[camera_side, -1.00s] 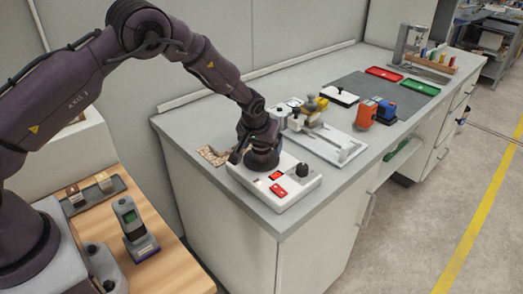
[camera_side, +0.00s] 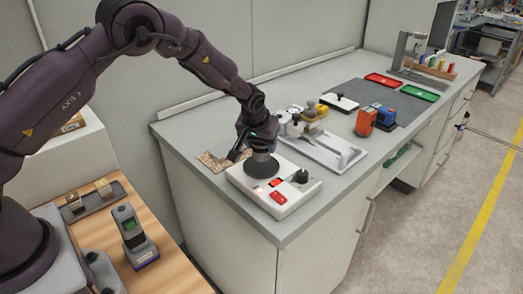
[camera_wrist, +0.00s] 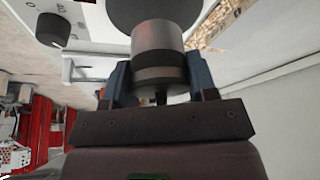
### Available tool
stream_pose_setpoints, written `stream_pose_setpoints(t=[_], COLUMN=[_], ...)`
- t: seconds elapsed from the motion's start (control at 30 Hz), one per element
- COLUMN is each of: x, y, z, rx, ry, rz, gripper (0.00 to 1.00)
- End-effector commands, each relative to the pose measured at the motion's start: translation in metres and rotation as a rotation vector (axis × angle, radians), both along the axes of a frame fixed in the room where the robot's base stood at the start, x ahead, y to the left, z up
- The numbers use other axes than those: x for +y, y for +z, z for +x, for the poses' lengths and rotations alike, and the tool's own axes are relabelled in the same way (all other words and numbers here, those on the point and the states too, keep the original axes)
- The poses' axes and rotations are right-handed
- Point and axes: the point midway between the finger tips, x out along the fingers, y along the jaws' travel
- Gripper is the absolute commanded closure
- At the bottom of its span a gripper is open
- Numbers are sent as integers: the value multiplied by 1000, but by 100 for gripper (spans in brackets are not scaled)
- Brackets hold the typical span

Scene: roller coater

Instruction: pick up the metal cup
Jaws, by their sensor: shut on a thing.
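The metal cup (camera_wrist: 158,42) is a grey cylinder with a dark band, held between the two blue-grey fingers of my gripper (camera_wrist: 160,88) in the wrist view. In the side view, my gripper (camera_side: 260,143) is just above the dark round disc (camera_side: 262,167) on the white box-shaped device (camera_side: 243,187). The cup shows there as a small grey shape directly over the disc, partly hidden by the gripper. I cannot tell whether a gap separates the cup from the disc.
The device has red switches (camera_side: 277,197) and a black knob (camera_side: 301,176). Bare worktop (camera_side: 185,130) lies at the left.

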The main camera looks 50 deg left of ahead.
Motion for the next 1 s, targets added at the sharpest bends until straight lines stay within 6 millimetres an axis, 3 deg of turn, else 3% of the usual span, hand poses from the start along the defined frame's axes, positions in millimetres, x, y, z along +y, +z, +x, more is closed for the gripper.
stream_pose_setpoints(t=[0.3, 0.5, 0.73, 0.87, 1.0], x=[-5, -9, -9, 10, 46], y=[70, 88, 100, 100, 93], z=[-57, -103, -132, -141, -144], rx=[-5, -4, -3, 5, 14], ry=[-3, -2, 1, 49, 138], rz=[-1, -2, 0, 0, -13], gripper=[77, 77, 77, 77, 77])
